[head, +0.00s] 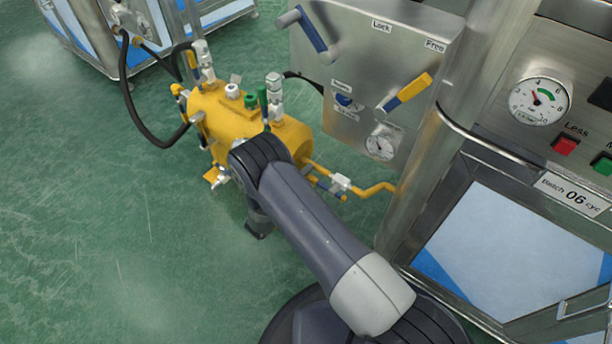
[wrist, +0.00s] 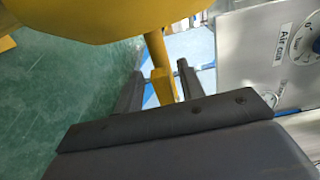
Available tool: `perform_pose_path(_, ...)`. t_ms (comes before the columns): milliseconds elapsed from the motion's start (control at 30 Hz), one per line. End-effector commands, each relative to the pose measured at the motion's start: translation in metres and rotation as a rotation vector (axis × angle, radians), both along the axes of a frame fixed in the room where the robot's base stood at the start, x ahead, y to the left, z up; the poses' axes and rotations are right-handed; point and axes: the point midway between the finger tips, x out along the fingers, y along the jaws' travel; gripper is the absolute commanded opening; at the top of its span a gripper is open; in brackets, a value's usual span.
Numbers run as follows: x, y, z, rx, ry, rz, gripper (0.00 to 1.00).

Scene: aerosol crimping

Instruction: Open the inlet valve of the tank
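The yellow tank (head: 222,120) lies on its side left of the grey panel in the head view; its underside fills the top of the wrist view (wrist: 90,12). A pipe (head: 376,191) runs from its right end to the panel, with a silver valve (head: 340,182) and a blue-and-yellow lever (head: 328,190) on it. My gripper (wrist: 159,88) is open in the wrist view, its two fingers standing apart on either side of a yellow bar (wrist: 162,86) below the tank. I cannot tell if they touch it. My arm hides the gripper in the head view.
The grey panel (head: 355,65) carries two levers and a gauge, close on the right. The steel machine with the pressure gauge (head: 540,100) stands further right. A black hose (head: 130,95) loops behind the tank. The green floor at left is clear.

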Motion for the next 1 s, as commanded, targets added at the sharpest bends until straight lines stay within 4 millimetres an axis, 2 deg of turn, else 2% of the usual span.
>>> perform_pose_path(167, -0.015, 0.013, 0.002, -0.001, -0.001, 0.004, 0.37)
perform_pose_path(400, -0.053, 0.043, 0.002, -0.002, 0.001, 0.006, 0.37)
perform_pose_path(600, -0.076, 0.06, 0.001, -0.001, 0.001, 0.004, 0.37)
perform_pose_path(733, -0.083, 0.066, 0.0, -0.001, 0.001, 0.002, 0.37)
perform_pose_path(1000, -0.085, 0.066, 0.0, -0.001, 0.001, 0.001, 0.37)
